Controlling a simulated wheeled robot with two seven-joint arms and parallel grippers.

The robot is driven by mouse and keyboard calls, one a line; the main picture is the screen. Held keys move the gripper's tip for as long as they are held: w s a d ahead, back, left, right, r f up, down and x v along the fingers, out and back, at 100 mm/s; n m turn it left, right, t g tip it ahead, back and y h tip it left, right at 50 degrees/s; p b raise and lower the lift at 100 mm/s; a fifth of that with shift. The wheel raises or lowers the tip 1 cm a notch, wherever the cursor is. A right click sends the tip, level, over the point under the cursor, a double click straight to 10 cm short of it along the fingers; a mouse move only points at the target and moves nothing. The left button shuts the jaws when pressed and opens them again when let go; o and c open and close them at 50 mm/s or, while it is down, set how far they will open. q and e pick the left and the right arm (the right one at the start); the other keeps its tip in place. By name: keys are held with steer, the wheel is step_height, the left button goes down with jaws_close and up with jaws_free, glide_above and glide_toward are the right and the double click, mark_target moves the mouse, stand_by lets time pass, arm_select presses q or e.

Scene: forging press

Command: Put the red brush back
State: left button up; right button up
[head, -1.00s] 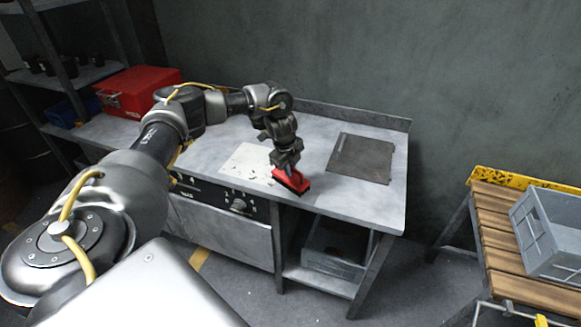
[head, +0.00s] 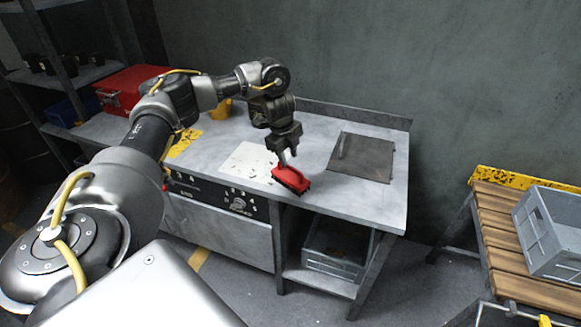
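The red brush (head: 290,180), with a dark underside, is near the front edge of the grey workbench (head: 330,195), right of a pale sheet with dark bits (head: 248,164). My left gripper (head: 288,161) points down just above the brush. Its fingers look apart, with the tips at or just over the brush's top; exact contact is too small to tell. My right gripper is not in view.
A dark plate with a handle (head: 362,158) lies at the bench's right. A yellow object (head: 220,108) stands behind my arm. A red toolbox (head: 125,90) is on the left shelf. A grey crate (head: 550,235) stands on a slatted table at right.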

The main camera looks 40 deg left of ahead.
arm_select(q)
step_height(320, 180, up, 6)
steer(key=s+p, duration=0.1)
steer(key=shift+s, duration=0.15)
